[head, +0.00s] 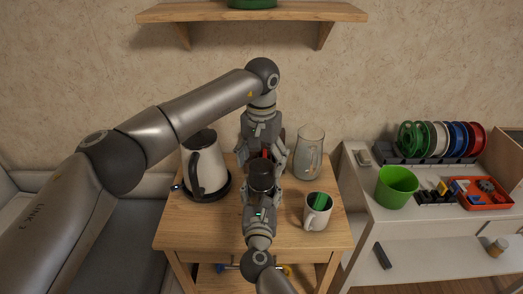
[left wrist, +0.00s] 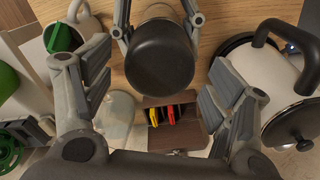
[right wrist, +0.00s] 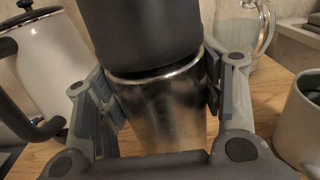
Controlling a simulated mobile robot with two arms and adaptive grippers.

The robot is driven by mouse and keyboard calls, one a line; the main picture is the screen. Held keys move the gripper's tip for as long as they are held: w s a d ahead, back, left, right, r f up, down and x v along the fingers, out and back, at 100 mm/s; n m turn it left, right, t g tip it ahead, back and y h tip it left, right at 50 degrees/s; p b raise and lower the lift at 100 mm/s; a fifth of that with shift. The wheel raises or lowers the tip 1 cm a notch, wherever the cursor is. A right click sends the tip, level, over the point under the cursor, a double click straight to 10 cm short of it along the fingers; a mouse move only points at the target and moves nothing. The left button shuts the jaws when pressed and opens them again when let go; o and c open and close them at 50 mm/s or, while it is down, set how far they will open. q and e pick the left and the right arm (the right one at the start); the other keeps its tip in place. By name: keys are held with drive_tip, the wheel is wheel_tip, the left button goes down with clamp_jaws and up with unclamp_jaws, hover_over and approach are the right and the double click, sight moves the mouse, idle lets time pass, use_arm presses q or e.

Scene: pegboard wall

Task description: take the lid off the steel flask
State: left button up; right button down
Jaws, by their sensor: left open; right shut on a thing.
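The steel flask (right wrist: 165,110) stands on the wooden table, its shiny body between the pads of my right gripper (right wrist: 160,95), which is shut on it. Its black lid (right wrist: 150,35) sits on top, and shows from above in the left wrist view (left wrist: 160,58). In the head view the lid (head: 261,174) hides most of the flask body. My left gripper (left wrist: 155,88) is open and empty, its fingers wide apart. In the head view my left gripper (head: 264,158) comes down just behind the lid; contact with it is not visible.
A white kettle (head: 203,163) stands left of the flask, a glass pitcher (head: 309,155) behind right, and a mug (head: 316,214) with a green thing to the right. A small box (left wrist: 178,132) with red and yellow items is close behind. A shelf (head: 250,12) hangs above.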

sight(261, 195)
use_arm(q)
drive_tip(key=shift+f, duration=2.05)
drive_tip(key=shift+c, duration=0.3)
